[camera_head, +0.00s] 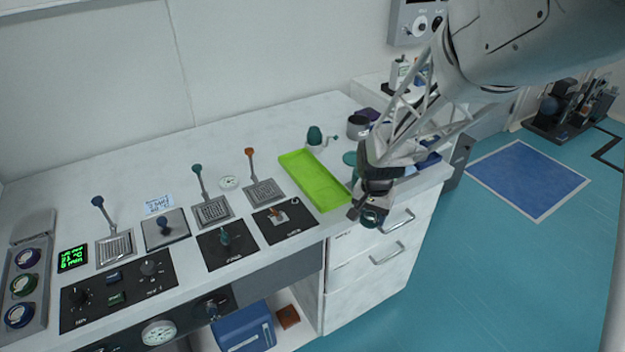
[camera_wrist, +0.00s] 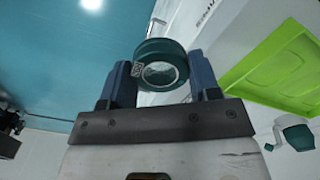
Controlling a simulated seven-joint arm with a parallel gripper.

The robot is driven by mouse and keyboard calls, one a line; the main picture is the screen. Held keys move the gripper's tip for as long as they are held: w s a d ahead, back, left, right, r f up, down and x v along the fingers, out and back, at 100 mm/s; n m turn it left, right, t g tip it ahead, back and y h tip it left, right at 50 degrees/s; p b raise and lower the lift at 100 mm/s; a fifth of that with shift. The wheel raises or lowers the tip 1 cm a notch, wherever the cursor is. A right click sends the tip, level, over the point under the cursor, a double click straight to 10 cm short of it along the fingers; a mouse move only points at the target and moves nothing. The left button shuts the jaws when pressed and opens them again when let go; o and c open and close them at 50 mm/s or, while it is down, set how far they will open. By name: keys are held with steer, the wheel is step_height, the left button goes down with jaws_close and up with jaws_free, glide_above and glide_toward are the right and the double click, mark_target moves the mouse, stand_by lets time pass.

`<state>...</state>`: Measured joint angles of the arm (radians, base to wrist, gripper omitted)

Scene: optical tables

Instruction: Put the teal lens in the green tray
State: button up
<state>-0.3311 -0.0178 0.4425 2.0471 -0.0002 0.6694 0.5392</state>
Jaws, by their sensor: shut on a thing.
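The teal lens (camera_wrist: 160,66) is a short round cylinder with a glassy face. In the wrist view it sits between the two blue fingers of my gripper (camera_wrist: 162,82), which is shut on it. In the head view my gripper (camera_head: 368,212) hangs at the bench's front right edge, with the lens (camera_head: 371,217) partly showing at its tip. The green tray (camera_head: 314,180) lies on the bench just left of my gripper and is empty. In the wrist view the tray (camera_wrist: 285,62) shows at the right, apart from the lens.
A teal-topped crank device (camera_head: 315,137) stands behind the tray. A dark cylinder (camera_head: 357,126) stands to its right. Levers and control panels (camera_head: 225,243) fill the bench left of the tray. White drawers (camera_head: 375,255) with handles lie below my gripper.

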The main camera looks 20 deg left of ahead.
steer(key=s+a+r, duration=0.3)
steer(key=s+a, duration=0.2)
steer(key=a, duration=0.1)
steer(key=shift+s+a+r, duration=0.2)
steer(key=shift+a, duration=0.05)
steer(key=shift+w, duration=0.1)
glide_above(327, 195)
steer(key=shift+f, duration=0.75)
steer(key=shift+f, duration=0.1)
stand_by(0.4)
steer(key=shift+f, duration=1.7)
steer(key=shift+f, duration=0.15)
steer(key=o, duration=0.7)
steer(key=shift+o, duration=0.2)
steer(key=shift+r, duration=0.2)
